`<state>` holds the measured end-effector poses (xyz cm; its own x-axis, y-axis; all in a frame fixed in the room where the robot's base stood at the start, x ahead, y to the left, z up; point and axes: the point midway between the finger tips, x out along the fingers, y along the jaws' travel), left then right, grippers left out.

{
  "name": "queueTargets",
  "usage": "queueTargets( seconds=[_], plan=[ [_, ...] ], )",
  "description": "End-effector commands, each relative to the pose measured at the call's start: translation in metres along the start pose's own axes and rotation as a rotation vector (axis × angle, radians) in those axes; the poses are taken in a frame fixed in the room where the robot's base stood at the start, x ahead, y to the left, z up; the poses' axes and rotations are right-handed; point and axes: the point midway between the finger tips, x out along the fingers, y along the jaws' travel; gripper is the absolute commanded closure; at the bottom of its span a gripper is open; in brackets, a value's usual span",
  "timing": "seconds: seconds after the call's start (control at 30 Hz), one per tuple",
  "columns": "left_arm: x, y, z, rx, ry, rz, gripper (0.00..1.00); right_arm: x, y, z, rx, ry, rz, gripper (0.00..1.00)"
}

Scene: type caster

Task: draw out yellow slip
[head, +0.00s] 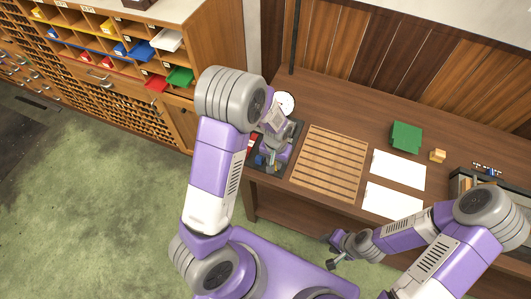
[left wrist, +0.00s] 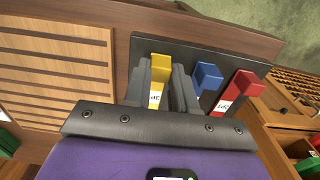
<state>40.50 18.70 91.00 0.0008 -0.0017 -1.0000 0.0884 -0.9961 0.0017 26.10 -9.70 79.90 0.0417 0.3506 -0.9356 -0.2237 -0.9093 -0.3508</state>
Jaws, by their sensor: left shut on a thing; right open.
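The yellow slip (left wrist: 157,88) shows in the left wrist view with a small printed label on it. My left gripper (left wrist: 164,78) is shut on the yellow slip, with a dark finger on either side. The slip is over the dark holder (left wrist: 149,48); whether its lower end is seated there is hidden. A blue slip (left wrist: 207,76) and a red slip (left wrist: 238,92) stand to its right. In the head view my left gripper (head: 270,148) is over the holder at the table's left end. My right gripper (head: 336,251) is open and empty off the table's front edge.
A slatted wooden board (head: 328,163) lies right of the holder. White sheets (head: 398,170), a green block (head: 406,137) and a small yellowish block (head: 437,155) are farther right. A cabinet with coloured slips in cubbies (head: 120,48) stands at left. A round white dial (head: 285,103) is behind the holder.

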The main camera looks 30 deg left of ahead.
Motion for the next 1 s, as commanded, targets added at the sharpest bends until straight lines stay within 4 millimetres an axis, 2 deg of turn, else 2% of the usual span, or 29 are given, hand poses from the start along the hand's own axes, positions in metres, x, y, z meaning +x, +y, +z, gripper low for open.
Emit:
queueTargets(
  seconds=[0.1,0.37,0.4,0.53,0.83,1.0],
  plan=[
    [0.000,0.006,0.003,0.014,-0.004,-0.003,1.00,0.000,0.000,0.000,0.001,0.000,0.000,0.57],
    [0.001,0.006,0.005,0.015,-0.008,-0.003,1.00,0.000,0.000,0.000,0.001,0.000,0.001,0.57],
    [0.001,0.006,0.005,0.015,-0.009,-0.003,0.70,0.000,0.000,0.000,0.001,0.000,0.001,0.57],
    [0.001,0.005,0.005,0.013,-0.007,-0.003,0.50,0.000,0.000,0.000,0.001,0.000,0.001,0.57],
    [-0.002,0.005,0.003,0.013,-0.001,-0.002,0.49,0.000,0.000,0.000,0.001,0.000,0.000,0.57],
    [-0.021,0.005,0.002,0.013,0.002,-0.001,0.49,-0.003,-0.001,0.000,0.001,0.000,0.000,0.57]
  ],
)
